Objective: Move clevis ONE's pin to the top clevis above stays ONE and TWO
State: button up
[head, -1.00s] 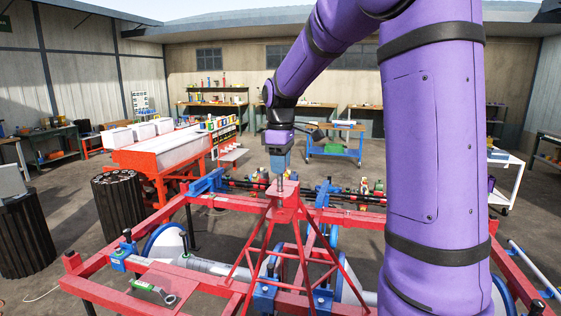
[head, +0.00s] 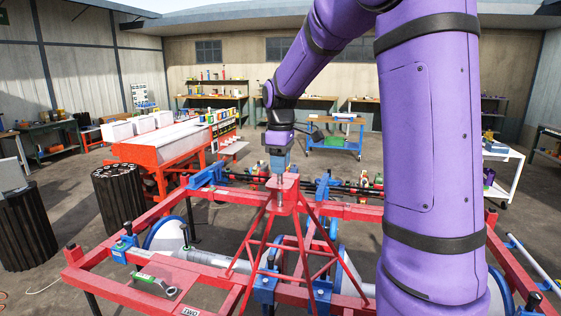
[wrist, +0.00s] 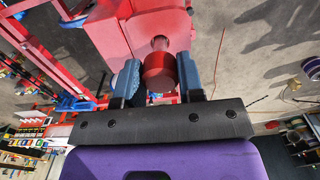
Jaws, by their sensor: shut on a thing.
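My gripper (head: 277,168) points down over the red top clevis (head: 290,184), where the slanting red stays (head: 322,236) of the frame meet. In the wrist view my gripper (wrist: 158,82) has its blue fingers shut on either side of the red head of a pin (wrist: 158,72). In the head view the grey shank of the pin (head: 280,199) shows below the clevis's upper plate, upright. The fingers sit close above that plate; whether they touch it I cannot tell. The pin's lower tip is hard to make out.
Red frame rails (head: 130,288) surround the stays, with blue clevises (head: 124,250) along them. A wrench with a green handle (head: 158,285) lies at the lower left. A black slatted bin (head: 118,192) and an orange machine (head: 165,152) stand behind at left.

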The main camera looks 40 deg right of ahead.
jog(key=shift+f, duration=1.7)
jog(key=o, duration=1.1)
jog(key=shift+r, duration=0.15)
notch_tip(320, 180, up, 10)
jog(key=shift+r, duration=0.25)
